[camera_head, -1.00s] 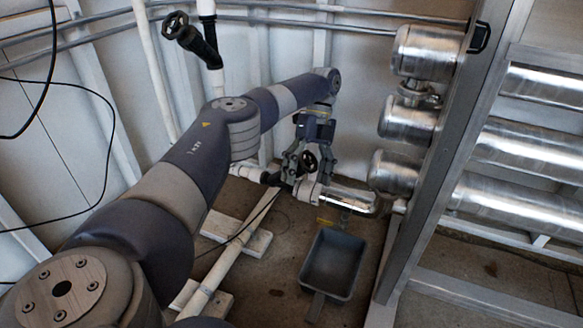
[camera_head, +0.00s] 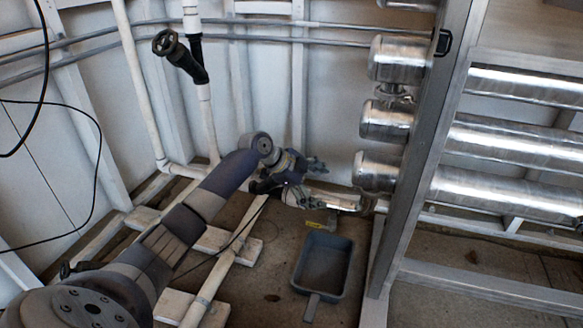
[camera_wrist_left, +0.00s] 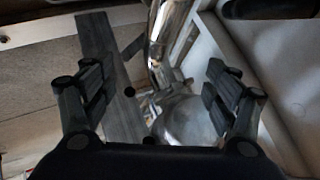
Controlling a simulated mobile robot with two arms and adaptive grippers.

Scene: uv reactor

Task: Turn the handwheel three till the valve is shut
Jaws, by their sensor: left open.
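My left gripper (camera_head: 314,165) is low near the back wall, pointing right, just above the shiny horizontal pipe. In the left wrist view it is open (camera_wrist_left: 155,95), with nothing between its fingers; beyond it are blurred shiny metal pipework (camera_wrist_left: 185,118) and a flat grey bar. A black handwheel (camera_head: 165,42) sits on a dark angled valve at the upper left, well apart from the gripper. The low valve near the gripper is mostly hidden by my arm, and I cannot make out its wheel. I see no number marking handwheel three. My right gripper is not in view.
A grey metal frame (camera_head: 418,165) with large shiny cylinders (camera_head: 500,180) stands to the right. A grey tray (camera_head: 322,265) lies on the floor below the gripper. White pipes and blocks lie left of it. Thin rails run along the back wall.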

